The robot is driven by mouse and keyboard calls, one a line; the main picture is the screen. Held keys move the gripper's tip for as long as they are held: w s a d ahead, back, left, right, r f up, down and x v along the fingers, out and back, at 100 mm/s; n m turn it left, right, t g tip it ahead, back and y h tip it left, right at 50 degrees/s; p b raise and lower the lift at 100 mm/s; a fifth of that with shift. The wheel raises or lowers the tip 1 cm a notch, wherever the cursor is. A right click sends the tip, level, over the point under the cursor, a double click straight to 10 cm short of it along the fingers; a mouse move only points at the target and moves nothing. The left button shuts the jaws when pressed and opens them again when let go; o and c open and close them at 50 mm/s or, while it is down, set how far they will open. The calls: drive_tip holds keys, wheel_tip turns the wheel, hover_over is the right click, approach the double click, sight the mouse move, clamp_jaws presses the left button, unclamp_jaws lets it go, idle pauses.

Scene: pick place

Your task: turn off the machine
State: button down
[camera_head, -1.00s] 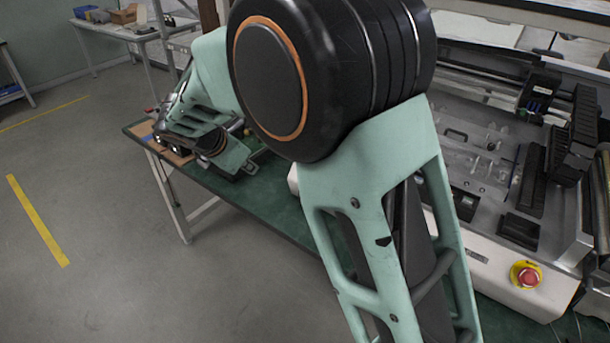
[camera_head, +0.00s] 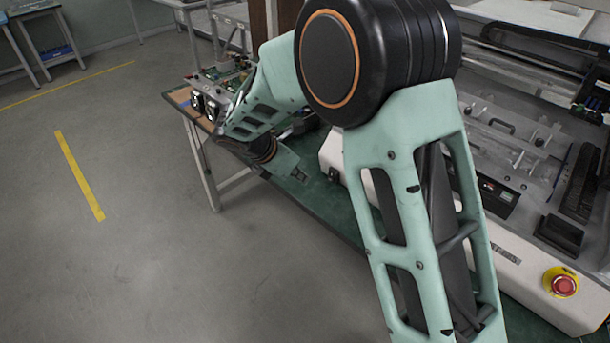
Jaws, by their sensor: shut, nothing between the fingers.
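The machine (camera_head: 400,208) is a white-sided unit with a grey top, on the green table at the right. A red emergency-stop button (camera_head: 564,286) on a yellow base sits on its front face, near the lower right corner. My gripper (camera_head: 299,174) is at the arm's far end, left of the machine and far from the red button. It is small here and shut, with nothing seen in it.
The green table (camera_head: 345,213) has a narrow free strip in front of the machine. Electronic parts (camera_head: 228,72) stand at the table's far left end. Open grey floor (camera_head: 150,240) with a yellow line (camera_head: 78,175) lies to the left. Another table stands at the back.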

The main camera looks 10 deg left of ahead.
sight(332, 177)
drive_tip(key=x, duration=0.7)
drive_tip(key=shift+w+d+f+b, duration=0.1)
drive_tip(key=shift+f+b, duration=0.25)
drive_tip(key=shift+w+d+f, duration=0.1)
drive_tip(key=shift+w+d, duration=0.65)
drive_tip(key=shift+w, duration=0.3)
drive_tip(key=shift+w+d+f, duration=0.15)
drive_tip(key=shift+w+d, duration=0.3)
drive_tip(key=shift+w, duration=0.1)
drive_tip(key=f+b, duration=0.1)
drive_tip(key=b, duration=0.1)
drive_tip(key=shift+w+d+t+b, duration=0.1)
drive_tip(key=shift+t+b, duration=0.2)
drive_tip(key=shift+b, duration=0.05)
drive_tip(key=shift+r+p, duration=0.4)
drive_tip(key=shift+r, duration=0.1)
